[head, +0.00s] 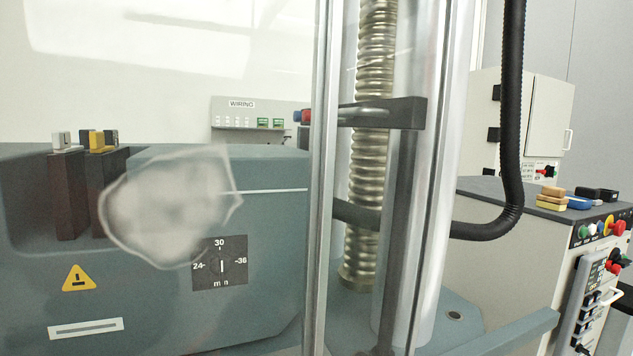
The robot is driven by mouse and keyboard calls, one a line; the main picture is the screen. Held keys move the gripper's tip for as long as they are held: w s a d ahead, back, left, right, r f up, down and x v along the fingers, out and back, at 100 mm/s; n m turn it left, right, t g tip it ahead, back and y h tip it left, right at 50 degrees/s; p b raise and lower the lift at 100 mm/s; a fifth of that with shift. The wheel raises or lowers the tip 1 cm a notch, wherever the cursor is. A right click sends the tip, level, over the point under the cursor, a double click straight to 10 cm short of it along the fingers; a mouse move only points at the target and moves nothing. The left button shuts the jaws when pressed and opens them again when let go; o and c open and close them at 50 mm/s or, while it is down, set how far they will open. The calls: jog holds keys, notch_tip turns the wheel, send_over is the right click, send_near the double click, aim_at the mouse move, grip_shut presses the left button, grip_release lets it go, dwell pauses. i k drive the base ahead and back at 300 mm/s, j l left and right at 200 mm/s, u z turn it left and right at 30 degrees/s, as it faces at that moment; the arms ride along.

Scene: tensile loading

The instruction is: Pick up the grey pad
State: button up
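I cannot make out a grey pad for certain. On top of the right-hand cabinet lie small blocks: tan and yellow ones (552,198), a blue one (579,203) and dark, near-black ones (597,194). A blurred, irregular whitish-grey patch (170,205) covers part of the teal housing at left; I cannot tell whether it is an object or a smear on the view. My gripper is not in view.
A tall machine column with a ribbed screw (370,150) and clear guard edges stands in the middle. A black hose (513,110) loops right of it. The teal housing (270,290) carries a dial (220,262). A white cabinet (548,115) stands behind right.

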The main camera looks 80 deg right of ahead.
aim_at(592, 194)
jog(key=z, duration=3.85)
